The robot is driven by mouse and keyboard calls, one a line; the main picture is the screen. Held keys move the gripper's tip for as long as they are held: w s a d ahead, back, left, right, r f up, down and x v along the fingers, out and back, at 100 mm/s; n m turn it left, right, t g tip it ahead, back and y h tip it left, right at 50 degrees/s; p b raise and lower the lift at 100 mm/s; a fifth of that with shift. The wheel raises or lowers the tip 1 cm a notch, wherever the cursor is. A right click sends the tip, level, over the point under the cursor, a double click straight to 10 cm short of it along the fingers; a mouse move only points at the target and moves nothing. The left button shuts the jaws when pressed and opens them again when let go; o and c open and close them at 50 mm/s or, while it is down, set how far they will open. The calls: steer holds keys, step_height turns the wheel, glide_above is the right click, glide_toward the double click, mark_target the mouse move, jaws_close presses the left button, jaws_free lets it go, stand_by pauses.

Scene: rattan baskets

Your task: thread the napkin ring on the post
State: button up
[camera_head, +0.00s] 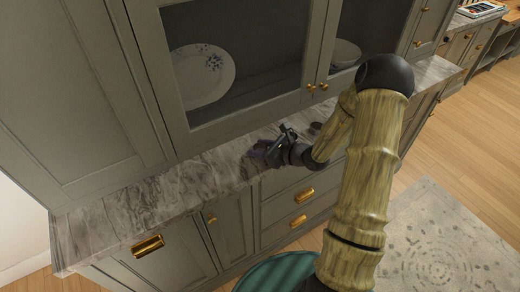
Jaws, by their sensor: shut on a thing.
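My gripper (268,149) is dark and small in the head view, low over the marble counter below the glass-front cabinet. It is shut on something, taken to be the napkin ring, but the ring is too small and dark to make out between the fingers. A small dark round thing (316,126) shows on the counter just right of and behind my gripper; I cannot tell whether it is the post or its base. No post is clearly visible elsewhere, and my arm hides part of the counter to the right.
The grey marble counter (150,207) is clear to the left. The upper cabinet (85,100) hangs close over it, with a plate (204,78) and a bowl (345,54) behind glass. Drawers with brass handles (303,196) are below. A rug (445,240) lies on the floor.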

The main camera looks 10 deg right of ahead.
step_height(320, 180, up, 10)
stand_by(0.6)
steer(key=shift+w, duration=0.1)
stand_by(0.4)
